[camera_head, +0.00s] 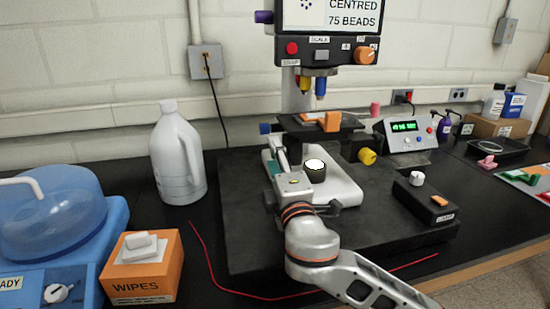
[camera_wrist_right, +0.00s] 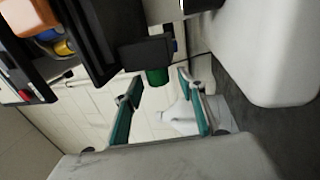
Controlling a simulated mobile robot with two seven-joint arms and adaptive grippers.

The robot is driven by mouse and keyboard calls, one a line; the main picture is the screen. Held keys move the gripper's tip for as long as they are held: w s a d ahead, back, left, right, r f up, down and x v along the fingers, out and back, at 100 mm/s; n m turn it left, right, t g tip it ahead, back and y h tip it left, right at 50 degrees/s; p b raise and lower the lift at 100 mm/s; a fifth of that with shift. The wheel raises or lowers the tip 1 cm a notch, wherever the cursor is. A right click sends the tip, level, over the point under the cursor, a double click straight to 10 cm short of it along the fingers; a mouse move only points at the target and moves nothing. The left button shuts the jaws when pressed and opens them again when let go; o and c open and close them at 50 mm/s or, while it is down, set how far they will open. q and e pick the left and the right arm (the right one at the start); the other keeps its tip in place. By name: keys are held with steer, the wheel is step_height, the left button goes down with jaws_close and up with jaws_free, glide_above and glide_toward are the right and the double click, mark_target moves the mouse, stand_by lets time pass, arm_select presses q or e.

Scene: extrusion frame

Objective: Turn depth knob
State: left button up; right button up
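No knob is legibly marked as depth. In the right wrist view a green knob (camera_wrist_right: 157,76) sticks out of a dark block, by the gap between the fingertips of my right gripper (camera_wrist_right: 160,75). The fingers are apart with nothing held; I cannot tell whether the knob is between or beyond them. In the head view my right gripper (camera_head: 277,155) points away from me at the left of the microscope (camera_head: 342,190), below its stage (camera_head: 335,131). The green knob is not visible there. A blue knob (camera_head: 265,128) and a yellow knob (camera_head: 367,156) flank the stage. My left gripper is not in view.
A white jug (camera_head: 175,155) stands left of the microscope, with an orange wipes box (camera_head: 142,268) and blue machine (camera_head: 60,235) nearer. A lamp box (camera_head: 425,200) and a display unit (camera_head: 408,132) stand right. A red wire (camera_head: 215,275) crosses the bench.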

steer(key=shift+s, duration=0.1)
steer(key=v, duration=1.2)
stand_by(3.1)
